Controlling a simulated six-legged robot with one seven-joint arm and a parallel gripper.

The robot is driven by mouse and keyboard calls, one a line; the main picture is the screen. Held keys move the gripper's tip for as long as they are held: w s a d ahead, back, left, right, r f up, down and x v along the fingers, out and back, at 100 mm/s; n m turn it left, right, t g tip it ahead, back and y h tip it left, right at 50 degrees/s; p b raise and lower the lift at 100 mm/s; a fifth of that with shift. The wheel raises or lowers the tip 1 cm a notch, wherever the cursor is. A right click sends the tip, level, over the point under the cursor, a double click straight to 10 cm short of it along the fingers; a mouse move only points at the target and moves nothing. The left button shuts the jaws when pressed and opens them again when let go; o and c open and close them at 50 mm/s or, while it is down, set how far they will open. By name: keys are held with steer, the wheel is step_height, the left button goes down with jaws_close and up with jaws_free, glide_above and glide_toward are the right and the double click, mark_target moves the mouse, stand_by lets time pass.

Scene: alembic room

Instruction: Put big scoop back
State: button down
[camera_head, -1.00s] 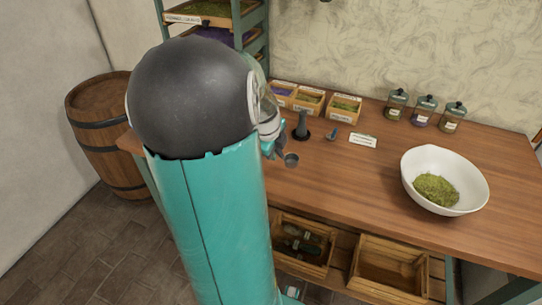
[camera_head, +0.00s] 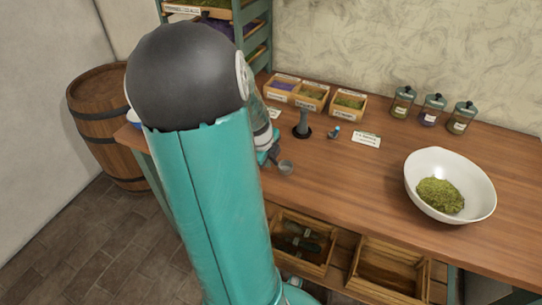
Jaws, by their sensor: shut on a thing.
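A small grey metal scoop (camera_head: 286,167) shows just right of my arm, over the left part of the table. My gripper (camera_head: 271,155) is shut on the scoop at its handle end, and is partly hidden behind my arm. I cannot tell whether the scoop's cup touches the table. A dark upright holder (camera_head: 303,125) with a round base stands behind the scoop. A small blue-grey object (camera_head: 335,132), perhaps another scoop, is right of the holder, beside a white label card (camera_head: 367,140).
A white bowl (camera_head: 480,198) with green herbs stands at the right of the wooden table (camera_head: 345,185). Small herb boxes (camera_head: 348,106) and several lidded jars (camera_head: 432,110) line the back. Open crates (camera_head: 388,275) sit below. A barrel (camera_head: 100,115) stands left.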

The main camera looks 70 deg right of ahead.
steer(key=shift+f, duration=0.15)
steer(key=shift+w+f, duration=0.1)
steer(key=c, duration=1.4)
jaws_free()
steer(key=shift+a, duration=0.1)
steer(key=v, duration=1.2)
